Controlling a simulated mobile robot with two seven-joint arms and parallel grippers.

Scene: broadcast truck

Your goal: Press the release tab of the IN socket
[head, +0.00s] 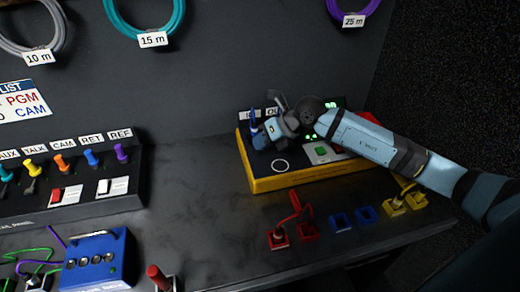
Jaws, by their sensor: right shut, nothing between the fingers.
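The yellow and black box (262,184) stands on the dark bench right of centre. A raised panel at its back carries white labels; the left one (245,116) seems to read IN, and the one beside it is partly covered. A blue connector (254,121) stands upright below the left label, at the IN socket. My right gripper (263,135) reaches in from the right, shut and empty, its tips close beside the blue connector. I cannot tell whether they touch. The release tab is hidden or too small to make out. My left gripper is not in view.
A panel (95,212) with several coloured plugs stands left. A blue box (95,262) and a red-knobbed lever (157,276) are at the front. Red (279,238), blue (342,221) and yellow (392,206) holders line the front right. Cable coils hang behind. The bench centre is clear.

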